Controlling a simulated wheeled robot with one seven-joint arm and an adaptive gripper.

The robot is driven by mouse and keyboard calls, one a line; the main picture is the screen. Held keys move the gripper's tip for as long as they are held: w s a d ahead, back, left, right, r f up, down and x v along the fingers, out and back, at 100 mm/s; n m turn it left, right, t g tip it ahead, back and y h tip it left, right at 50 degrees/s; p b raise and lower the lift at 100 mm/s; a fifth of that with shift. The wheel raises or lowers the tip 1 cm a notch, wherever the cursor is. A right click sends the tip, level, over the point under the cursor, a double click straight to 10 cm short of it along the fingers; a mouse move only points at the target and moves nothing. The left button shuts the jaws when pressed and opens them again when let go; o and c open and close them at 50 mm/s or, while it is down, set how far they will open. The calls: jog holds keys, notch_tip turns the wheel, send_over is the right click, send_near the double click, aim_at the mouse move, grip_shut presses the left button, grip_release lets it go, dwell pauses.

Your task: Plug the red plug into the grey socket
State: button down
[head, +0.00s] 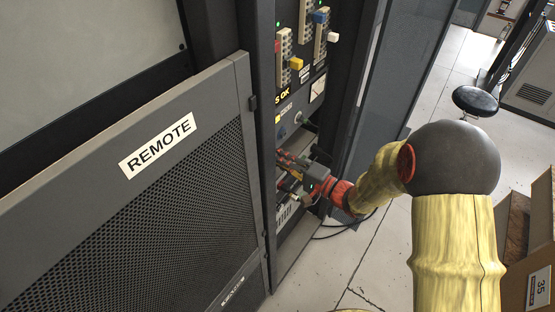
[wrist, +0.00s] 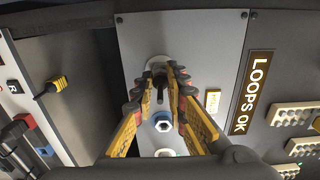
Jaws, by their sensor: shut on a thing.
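My gripper (wrist: 159,80) has its yellow and dark fingers closed on a dark plug-like piece (wrist: 158,69) in front of a round grey socket (wrist: 154,62) on the light grey panel. The fingers hide most of that piece. I cannot tell its colour, or whether it is seated in the socket or only in front of it. In the head view my gripper (head: 293,167) reaches into the rack's lower opening, and its fingertips are hard to make out. A red block (wrist: 25,120) sits at the left edge of the wrist view, apart from my gripper; I cannot tell if it is a plug.
A blue hexagonal socket (wrist: 163,121) sits beside the grey one, between my fingers. A yellow plug (wrist: 57,86) and a blue block (wrist: 45,150) are at the left. The LOOPS OK label (wrist: 251,92) and pale connector strips (wrist: 295,114) are at the right. The REMOTE door (head: 170,160) stands beside the rack.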

jog(key=c, duration=1.7)
grip_release()
jog(key=v, duration=1.2)
